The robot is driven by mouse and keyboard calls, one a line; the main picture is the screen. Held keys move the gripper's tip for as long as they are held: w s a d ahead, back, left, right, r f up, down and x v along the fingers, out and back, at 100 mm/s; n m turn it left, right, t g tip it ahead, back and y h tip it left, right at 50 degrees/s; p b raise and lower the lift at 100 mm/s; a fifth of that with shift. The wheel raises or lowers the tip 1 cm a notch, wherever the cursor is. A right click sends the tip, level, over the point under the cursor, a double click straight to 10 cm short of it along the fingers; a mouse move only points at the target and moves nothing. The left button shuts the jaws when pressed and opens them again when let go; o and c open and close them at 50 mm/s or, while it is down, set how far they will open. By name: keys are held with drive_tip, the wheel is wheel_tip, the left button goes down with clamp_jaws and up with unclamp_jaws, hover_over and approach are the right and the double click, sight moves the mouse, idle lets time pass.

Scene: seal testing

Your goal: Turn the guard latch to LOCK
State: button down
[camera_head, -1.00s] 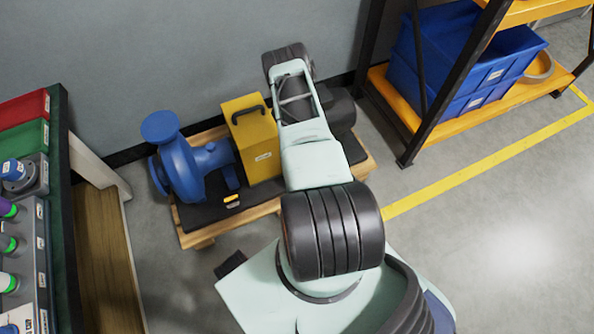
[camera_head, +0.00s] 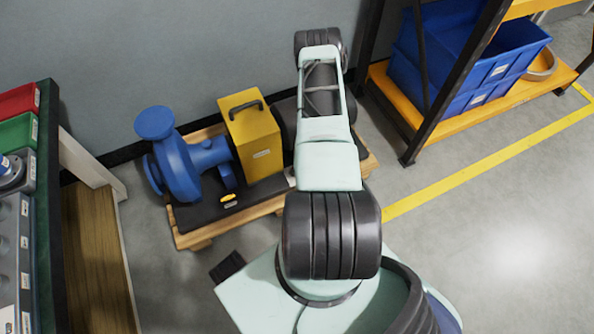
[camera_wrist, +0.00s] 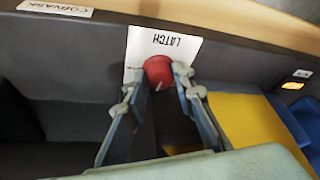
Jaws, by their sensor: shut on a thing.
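The latch is a round red knob (camera_wrist: 157,68) with a short pale mark on its lower face, seen in the wrist view. It sits in front of a white label (camera_wrist: 166,45) that reads LATCH, upside down in this view. My gripper (camera_wrist: 160,84) has one finger on each side of the knob and is shut on it. Which position the latch points to cannot be read. The yellow guard (camera_head: 254,140) stands upright on the pallet in the head view and shows at right in the wrist view. The head view does not show my gripper or the knob.
A blue pump (camera_head: 178,165) stands left of the guard on a dark base over a wooden pallet (camera_head: 194,240). A shelf with blue bins (camera_head: 470,60) is at the right. A bench (camera_head: 60,170) is at the left. Open floor lies at the right.

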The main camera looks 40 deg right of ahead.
drive_tip(key=shift+n+b, duration=0.3)
drive_tip(key=shift+n, duration=0.3)
drive_tip(key=c, duration=1.9)
unclamp_jaws()
drive_tip(key=shift+r, duration=0.1)
drive_tip(key=v, duration=1.1)
drive_tip(key=shift+d+r, duration=0.3)
drive_tip(key=shift+r, duration=0.1)
drive_tip(key=shift+w+r, duration=0.1)
